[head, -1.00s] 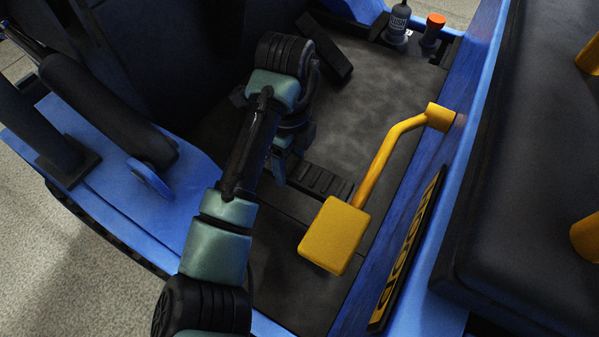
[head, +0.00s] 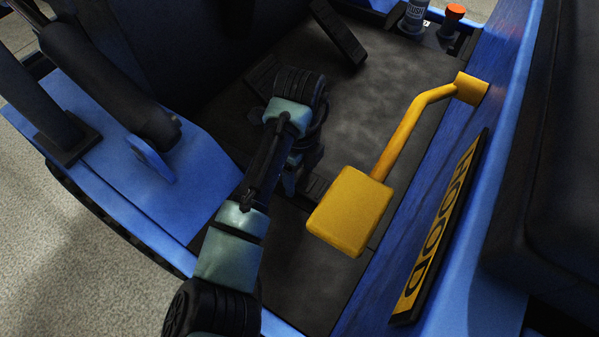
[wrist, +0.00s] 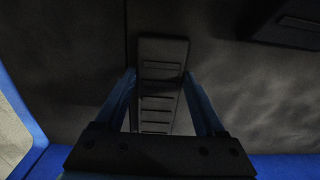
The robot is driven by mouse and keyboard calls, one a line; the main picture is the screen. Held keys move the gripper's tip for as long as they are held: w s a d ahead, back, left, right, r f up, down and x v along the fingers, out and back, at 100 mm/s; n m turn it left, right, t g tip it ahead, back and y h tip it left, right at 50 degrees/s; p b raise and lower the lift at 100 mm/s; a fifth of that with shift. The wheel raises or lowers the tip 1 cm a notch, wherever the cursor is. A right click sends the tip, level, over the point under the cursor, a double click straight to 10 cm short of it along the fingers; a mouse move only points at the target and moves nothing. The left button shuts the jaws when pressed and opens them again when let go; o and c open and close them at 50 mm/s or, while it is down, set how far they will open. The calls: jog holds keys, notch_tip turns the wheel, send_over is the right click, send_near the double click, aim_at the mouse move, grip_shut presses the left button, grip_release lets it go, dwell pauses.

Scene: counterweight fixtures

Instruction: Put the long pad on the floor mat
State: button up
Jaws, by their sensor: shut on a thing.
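The long pad (wrist: 160,88) is a dark, ribbed strip between the two fingers in the wrist view. My gripper (wrist: 159,75) is shut on it, one finger along each side. In the head view my gripper (head: 293,183) points down into the footwell, left of the yellow pedal block, and my arm hides most of the pad (head: 315,189). The floor mat (head: 385,85) is the dark grey, mottled surface there, and it also shows in the wrist view (wrist: 245,95). I cannot tell whether the pad touches it.
A yellow lever with a square block (head: 350,210) stands just right of my gripper. A dark pedal (head: 338,32) is at the back. A bottle (head: 414,14) and a red-capped knob (head: 453,14) are at the back right. A blue wall with a HOOD plate (head: 438,230) bounds the right.

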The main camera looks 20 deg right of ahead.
aim_at(299, 178)
jog(key=o, duration=1.5)
jog(key=shift+f, duration=0.1)
notch_tip(299, 178, up, 12)
jog(key=p, duration=0.5)
